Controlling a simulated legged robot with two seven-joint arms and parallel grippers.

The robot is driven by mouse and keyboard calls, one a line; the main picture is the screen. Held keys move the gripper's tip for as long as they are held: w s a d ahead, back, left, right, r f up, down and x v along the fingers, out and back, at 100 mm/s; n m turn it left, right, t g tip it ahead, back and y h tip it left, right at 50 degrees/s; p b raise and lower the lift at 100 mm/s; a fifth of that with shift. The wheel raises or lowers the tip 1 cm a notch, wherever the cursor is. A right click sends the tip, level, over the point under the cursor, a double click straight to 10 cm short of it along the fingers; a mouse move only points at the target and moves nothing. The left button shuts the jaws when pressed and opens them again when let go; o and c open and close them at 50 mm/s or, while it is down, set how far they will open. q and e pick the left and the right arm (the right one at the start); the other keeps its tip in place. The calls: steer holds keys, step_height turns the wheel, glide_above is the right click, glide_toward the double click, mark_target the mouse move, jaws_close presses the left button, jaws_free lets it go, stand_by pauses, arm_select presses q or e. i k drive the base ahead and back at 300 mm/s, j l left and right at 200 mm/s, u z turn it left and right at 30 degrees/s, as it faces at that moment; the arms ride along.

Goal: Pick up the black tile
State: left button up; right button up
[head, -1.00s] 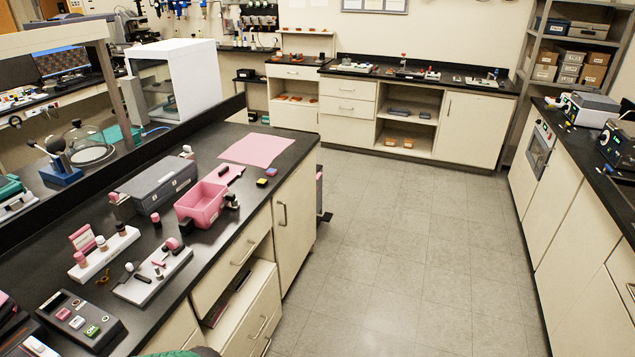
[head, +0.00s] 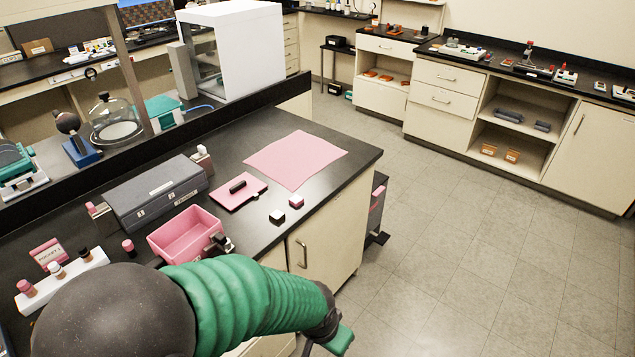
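Two small dark blocks lie on the black bench near its right edge: one with a pale top (head: 277,216) and one with a pinkish side (head: 296,202). I cannot tell for sure which thing is the black tile. A pink plate (head: 225,201) with a small black bar (head: 238,187) on it lies to their left. My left arm, in a green ribbed sleeve, crosses the lower picture. Its gripper (head: 333,342) is at the bottom edge, in front of the bench and apart from the blocks. It is partly cut off. My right gripper is out of view.
A pink sheet (head: 295,160) lies flat behind the blocks. A pink bin (head: 186,235), a grey case (head: 155,191) and a white rack (head: 66,280) of small bottles stand left of them. The floor (head: 460,240) at the right is clear.

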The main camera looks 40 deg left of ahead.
mark_target(276, 216)
steer(key=i+u, duration=0.1)
steer(key=i, duration=0.5)
steer(key=i+l, duration=0.1)
steer(key=i, duration=0.55)
steer(key=i+l+u, duration=0.15)
steer(key=i, duration=0.45)
steer(key=i+l, duration=0.1)
steer(key=i, duration=0.5)
steer(key=j+u, duration=0.05)
